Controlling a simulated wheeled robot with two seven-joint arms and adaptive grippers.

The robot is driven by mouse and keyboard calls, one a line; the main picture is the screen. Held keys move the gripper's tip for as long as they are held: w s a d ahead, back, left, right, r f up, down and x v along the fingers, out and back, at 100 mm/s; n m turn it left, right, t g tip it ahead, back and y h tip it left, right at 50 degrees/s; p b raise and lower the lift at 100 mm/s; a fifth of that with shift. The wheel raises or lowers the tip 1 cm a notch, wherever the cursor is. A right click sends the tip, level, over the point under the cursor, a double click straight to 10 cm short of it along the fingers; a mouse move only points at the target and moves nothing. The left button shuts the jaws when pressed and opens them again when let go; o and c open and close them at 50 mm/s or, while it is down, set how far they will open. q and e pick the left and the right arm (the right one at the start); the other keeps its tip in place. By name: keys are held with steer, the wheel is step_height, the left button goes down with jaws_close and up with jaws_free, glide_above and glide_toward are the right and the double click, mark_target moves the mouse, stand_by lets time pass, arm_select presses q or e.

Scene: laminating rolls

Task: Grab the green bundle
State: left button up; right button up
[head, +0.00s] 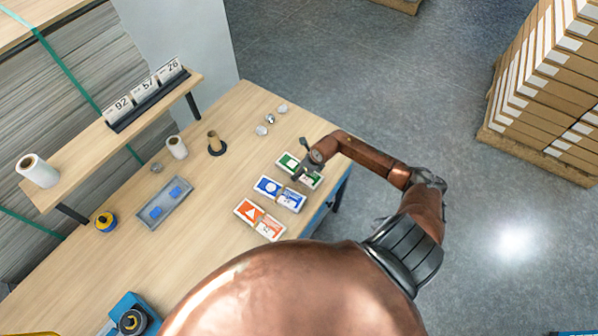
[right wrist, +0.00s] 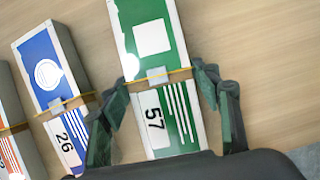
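The green bundle (head: 288,161) lies flat on the table near its right edge, farthest of three bundles in a row. It has a white square, a tan band and the number 57, seen in the right wrist view (right wrist: 151,35). My right gripper (head: 308,168) is down over the bundle and hides part of it. In the right wrist view its fingers (right wrist: 160,78) stand on both sides of the bundle near the band. They look open, with a small gap at the right finger. My left gripper is not in view.
The blue bundle (head: 268,186), marked 26, lies close beside the green one, with the orange bundle (head: 249,211) beyond it. A grey tray (head: 180,207) with blue pieces and a brown roll on a stand (head: 214,143) are further left. A shelf (head: 90,160) holds number cards.

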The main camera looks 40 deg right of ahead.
steer(key=c, duration=1)
steer(key=shift+r, duration=0.15)
